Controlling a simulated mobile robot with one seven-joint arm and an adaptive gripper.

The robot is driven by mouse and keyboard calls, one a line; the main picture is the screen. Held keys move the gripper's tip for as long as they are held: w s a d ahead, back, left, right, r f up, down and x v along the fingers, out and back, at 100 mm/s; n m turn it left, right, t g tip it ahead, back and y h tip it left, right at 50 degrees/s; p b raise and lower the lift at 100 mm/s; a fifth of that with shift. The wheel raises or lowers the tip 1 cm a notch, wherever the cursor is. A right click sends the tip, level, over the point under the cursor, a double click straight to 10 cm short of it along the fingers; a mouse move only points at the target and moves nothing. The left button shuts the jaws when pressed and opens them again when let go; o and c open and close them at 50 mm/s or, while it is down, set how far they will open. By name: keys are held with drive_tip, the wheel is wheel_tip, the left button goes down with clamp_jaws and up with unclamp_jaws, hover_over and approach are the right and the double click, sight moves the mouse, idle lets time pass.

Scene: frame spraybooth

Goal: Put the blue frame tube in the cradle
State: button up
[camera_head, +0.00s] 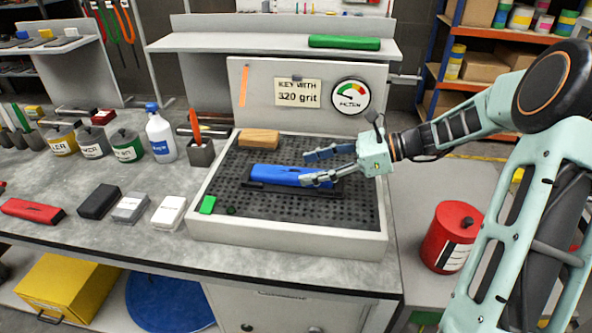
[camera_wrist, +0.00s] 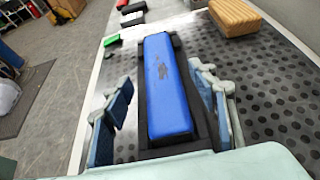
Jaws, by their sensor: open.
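The blue frame tube (camera_head: 284,175) lies in a black cradle (camera_head: 293,190) on the perforated bed of the booth. In the wrist view the blue tube (camera_wrist: 166,90) rests lengthwise between the cradle's dark side walls (camera_wrist: 143,105), with a dark worn patch on its top. My gripper (camera_head: 318,167) is at the tube's right end, fingers apart. In the wrist view my gripper's (camera_wrist: 165,110) two fingers stand on either side of the tube and cradle, with gaps to both. No finger visibly touches the tube.
A tan wooden block (camera_head: 259,139) lies behind the tube and a small green block (camera_head: 208,205) at the bed's front left. The raised booth rim (camera_head: 290,239) surrounds the bed. A green tube (camera_head: 344,42) lies on the shelf above. A red can (camera_head: 451,237) stands right.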

drive_tip(key=v, duration=0.6)
drive_tip(key=shift+d+r, duration=0.15)
drive_tip(key=shift+d, duration=0.15)
